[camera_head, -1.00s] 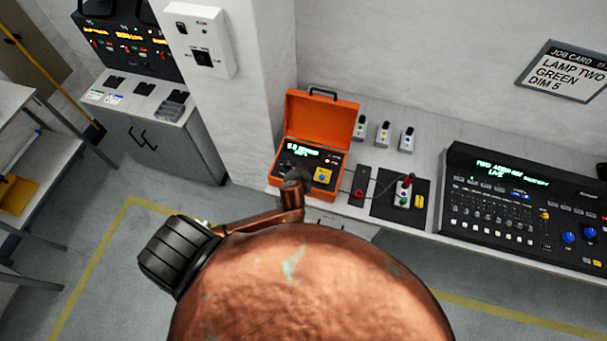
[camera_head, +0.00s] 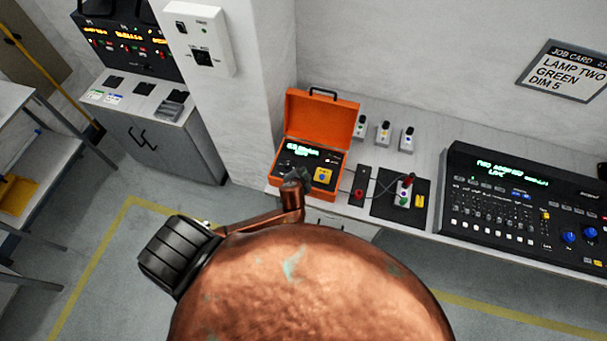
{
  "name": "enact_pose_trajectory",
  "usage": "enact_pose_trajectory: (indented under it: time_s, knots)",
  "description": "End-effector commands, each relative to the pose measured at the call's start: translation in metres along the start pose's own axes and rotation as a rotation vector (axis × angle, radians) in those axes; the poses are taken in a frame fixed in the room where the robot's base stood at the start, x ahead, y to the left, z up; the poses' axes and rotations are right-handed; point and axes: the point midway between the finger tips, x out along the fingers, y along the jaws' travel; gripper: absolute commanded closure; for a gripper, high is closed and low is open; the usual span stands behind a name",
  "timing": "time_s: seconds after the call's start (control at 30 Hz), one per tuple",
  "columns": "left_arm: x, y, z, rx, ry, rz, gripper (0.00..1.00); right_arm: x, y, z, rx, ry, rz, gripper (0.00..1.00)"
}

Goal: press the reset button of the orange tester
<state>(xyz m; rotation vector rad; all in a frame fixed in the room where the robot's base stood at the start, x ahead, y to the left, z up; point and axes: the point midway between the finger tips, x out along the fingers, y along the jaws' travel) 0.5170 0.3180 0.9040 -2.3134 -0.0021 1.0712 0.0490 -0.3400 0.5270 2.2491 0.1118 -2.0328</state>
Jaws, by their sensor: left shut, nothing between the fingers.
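The orange tester (camera_head: 321,110) stands open on the bench, its lid raised at the back. I cannot read which control is the reset button. My left gripper (camera_head: 298,177) is shut and empty, seen small and dark over the panel's front left edge, left of the yellow button. It hides part of the panel. I cannot tell if it touches. My right gripper is not in view.
A red-button box (camera_head: 360,185) and a black pad (camera_head: 388,209) with a wired fixture stand right of the tester. Several small switch units (camera_head: 383,132) stand behind. A large console (camera_head: 500,190) is farther right. A wall pillar (camera_head: 245,90) rises at left.

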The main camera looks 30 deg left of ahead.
Motion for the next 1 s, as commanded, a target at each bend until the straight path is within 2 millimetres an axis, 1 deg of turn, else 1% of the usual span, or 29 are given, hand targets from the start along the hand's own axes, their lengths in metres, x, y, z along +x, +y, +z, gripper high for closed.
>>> enact_pose_trajectory:
  time_s: [1.0]
  knots:
    - [0.0052, 0.0038, 0.0037, 0.0, 0.0, 0.0, 1.0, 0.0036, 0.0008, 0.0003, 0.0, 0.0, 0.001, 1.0]
